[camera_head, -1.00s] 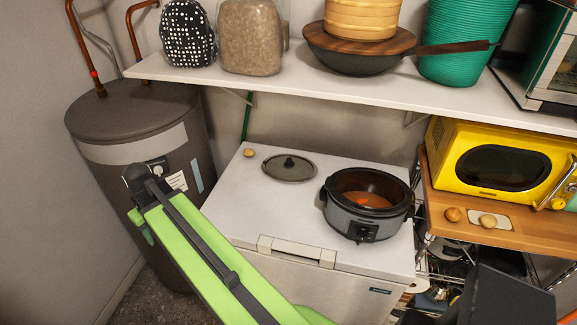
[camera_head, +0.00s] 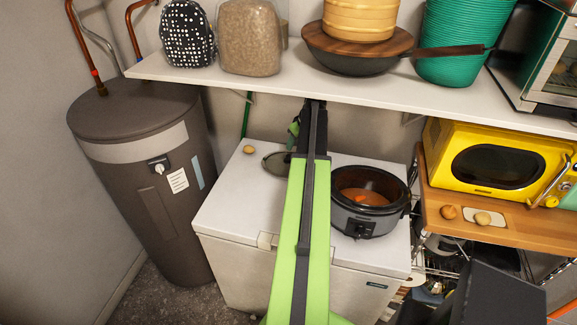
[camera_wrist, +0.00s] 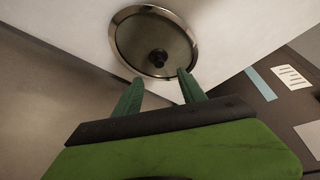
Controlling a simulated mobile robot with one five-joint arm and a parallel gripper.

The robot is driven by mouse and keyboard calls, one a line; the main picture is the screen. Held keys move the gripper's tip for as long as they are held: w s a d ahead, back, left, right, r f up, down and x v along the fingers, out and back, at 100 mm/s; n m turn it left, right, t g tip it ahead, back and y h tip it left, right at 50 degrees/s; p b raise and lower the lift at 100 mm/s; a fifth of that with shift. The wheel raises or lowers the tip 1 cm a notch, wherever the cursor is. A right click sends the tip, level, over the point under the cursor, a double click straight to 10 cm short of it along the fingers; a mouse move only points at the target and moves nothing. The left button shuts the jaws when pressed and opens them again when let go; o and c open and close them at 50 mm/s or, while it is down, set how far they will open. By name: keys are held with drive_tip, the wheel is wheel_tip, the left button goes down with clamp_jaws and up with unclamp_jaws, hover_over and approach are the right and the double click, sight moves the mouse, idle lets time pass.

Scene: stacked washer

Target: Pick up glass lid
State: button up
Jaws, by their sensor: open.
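The glass lid (camera_wrist: 157,30) lies flat on the white chest top, a round disc with a metal rim and a dark knob in its middle. In the head view the lid (camera_head: 273,164) is mostly hidden behind my green arm; only its left part shows. My gripper (camera_wrist: 158,83) is open and empty in the wrist view, its two green fingers pointing toward the lid's near edge, with the knob beyond and between them. In the head view my gripper's fingers are mostly hidden by the arm. I cannot tell whether they touch the lid.
A slow cooker (camera_head: 368,202) with orange contents stands right of my arm on the chest (camera_head: 225,215). A small tan round item (camera_head: 249,150) lies left of the lid. A loaded shelf (camera_head: 280,88) overhangs the back. A water heater (camera_head: 150,180) stands left.

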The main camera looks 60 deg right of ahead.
drive_tip(key=b, duration=0.4)
hover_over(289, 155)
drive_tip(key=s+a, duration=0.2)
drive_tip(key=s, duration=0.1)
drive_tip(key=f, duration=0.5)
drive_tip(key=shift+d+f, duration=0.15)
drive_tip(key=shift+d, duration=0.1)
drive_tip(key=shift+w, duration=0.15)
drive_tip(key=b+x, duration=0.4)
drive_tip(key=x, duration=0.1)
drive_tip(key=shift+w+d+b, duration=0.2)
drive_tip(key=shift+d+b, duration=0.05)
drive_tip(key=shift+b, duration=0.1)
clamp_jaws()
